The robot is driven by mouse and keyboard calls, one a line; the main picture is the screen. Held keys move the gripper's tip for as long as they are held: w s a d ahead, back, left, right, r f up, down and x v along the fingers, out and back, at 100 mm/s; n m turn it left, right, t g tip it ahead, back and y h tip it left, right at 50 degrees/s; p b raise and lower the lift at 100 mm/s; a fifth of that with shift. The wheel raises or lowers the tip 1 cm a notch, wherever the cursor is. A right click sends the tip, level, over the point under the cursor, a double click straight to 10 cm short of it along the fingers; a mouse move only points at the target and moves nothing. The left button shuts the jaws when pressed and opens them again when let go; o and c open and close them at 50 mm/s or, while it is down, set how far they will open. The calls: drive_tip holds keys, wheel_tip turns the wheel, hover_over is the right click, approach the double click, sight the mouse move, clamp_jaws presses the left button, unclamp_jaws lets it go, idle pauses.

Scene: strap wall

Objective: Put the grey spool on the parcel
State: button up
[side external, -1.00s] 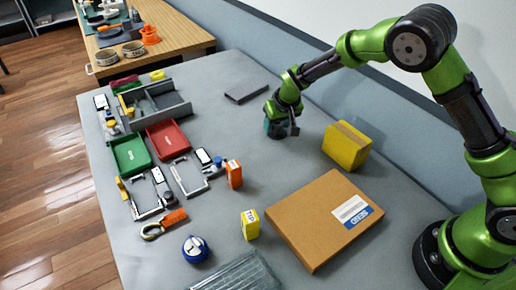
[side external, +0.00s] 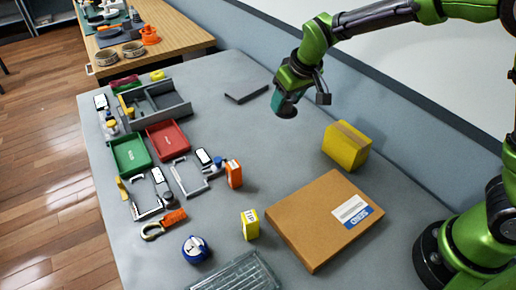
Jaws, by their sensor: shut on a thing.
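My gripper (side external: 284,101) is raised above the far part of the grey table, behind and left of the yellow box. It is shut on a small dark grey thing, the grey spool (side external: 287,111), which shows just below the teal fingers. The spool is small and partly hidden by the fingers, and it is clear of the table. The parcel (side external: 310,213) is a flat brown cardboard box with a white and blue label, lying at the right front of the table. Its top is bare apart from the label. The gripper is well apart from it.
A yellow box (side external: 346,147) with a brown band stands behind the parcel. A small yellow box (side external: 250,224) and an orange box (side external: 234,174) stand left of it. A blue tape measure (side external: 195,249), trays and tools fill the left side. The table's middle is clear.

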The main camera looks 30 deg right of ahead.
drive_tip(key=s+a+n+g+y, duration=0.1)
drive_tip(key=s+a+n+y, duration=0.2)
drive_tip(key=s+n, duration=0.6)
drive_tip(key=n+g+y, duration=0.1)
drive_tip(key=n+g, duration=0.3)
drive_tip(key=n, duration=0.4)
hover_over(312, 206)
drive_tip(key=d, duration=0.2)
wheel_tip(312, 206, down, 3)
wheel_tip(312, 206, down, 8)
drive_tip(key=shift+a+r, duration=0.15)
drive_tip(key=shift+r, duration=0.05)
drive_tip(key=o, duration=1)
drive_tip(key=shift+f, duration=0.15)
